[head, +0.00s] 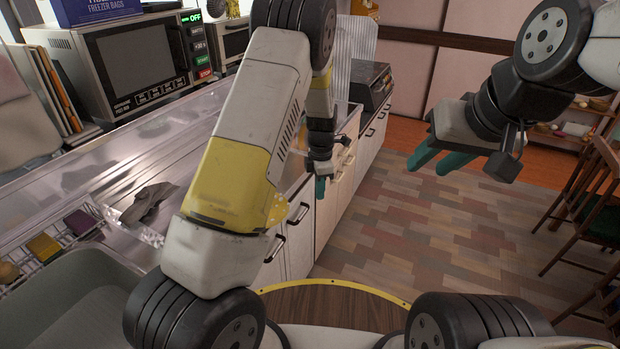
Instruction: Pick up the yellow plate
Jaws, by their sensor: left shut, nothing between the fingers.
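I do not see a yellow plate in the head view; my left arm hides part of the counter and sink area. My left gripper (320,188) hangs beside the front of the counter drawers, past the counter edge. Its teal fingers are together with nothing between them. My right gripper (431,166) is at the upper right, over the open floor. Its two teal fingers stand apart and hold nothing.
A metal counter (180,140) runs along the left, with a microwave (140,65) at the back. A grey basin (70,310) is at the lower left, near small sponges (80,222). Wooden chairs (600,190) stand at the right. The middle floor is clear.

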